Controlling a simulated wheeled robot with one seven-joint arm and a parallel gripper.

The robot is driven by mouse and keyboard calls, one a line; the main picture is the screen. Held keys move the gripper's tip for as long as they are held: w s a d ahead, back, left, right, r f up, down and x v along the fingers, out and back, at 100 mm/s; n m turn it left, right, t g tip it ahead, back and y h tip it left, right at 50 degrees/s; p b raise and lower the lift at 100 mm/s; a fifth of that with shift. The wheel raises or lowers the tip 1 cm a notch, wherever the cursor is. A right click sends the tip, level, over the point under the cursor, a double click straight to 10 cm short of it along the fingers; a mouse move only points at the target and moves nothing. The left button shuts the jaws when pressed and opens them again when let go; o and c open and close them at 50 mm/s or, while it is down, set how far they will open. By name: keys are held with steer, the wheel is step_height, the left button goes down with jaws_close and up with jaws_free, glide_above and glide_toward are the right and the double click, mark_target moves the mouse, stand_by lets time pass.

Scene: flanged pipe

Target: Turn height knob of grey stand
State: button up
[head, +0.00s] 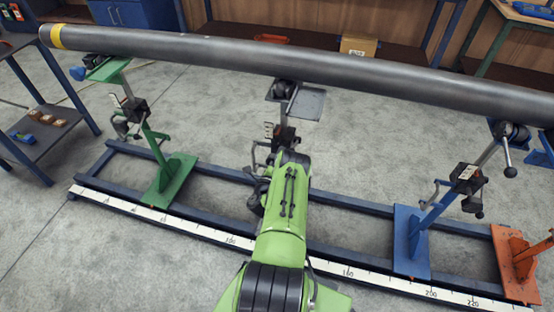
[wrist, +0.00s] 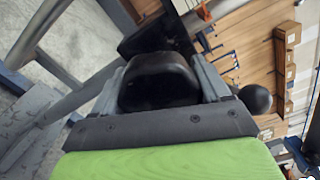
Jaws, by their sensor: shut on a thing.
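The grey stand (head: 303,104) is in the middle of the head view, under the long pipe (head: 240,62). Its upper plate, dark clamp block and a crank handle show; its lower part is hidden behind my green arm. My gripper is hidden by the arm in the head view. In the wrist view my gripper (wrist: 160,75) has its two grey fingers on either side of a rounded black knob (wrist: 158,84) and is shut on it. The knob's far side meets a dark part of the stand.
A black ball handle (wrist: 255,99) is close to the right finger. A green stand (head: 172,180) is on the left, a blue stand (head: 410,240) and an orange stand (head: 515,262) on the right. All stand along a blue floor rail with a white scale (head: 190,228).

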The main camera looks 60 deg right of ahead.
steer(key=shift+f, duration=0.1)
stand_by(0.3)
steer(key=o, duration=1)
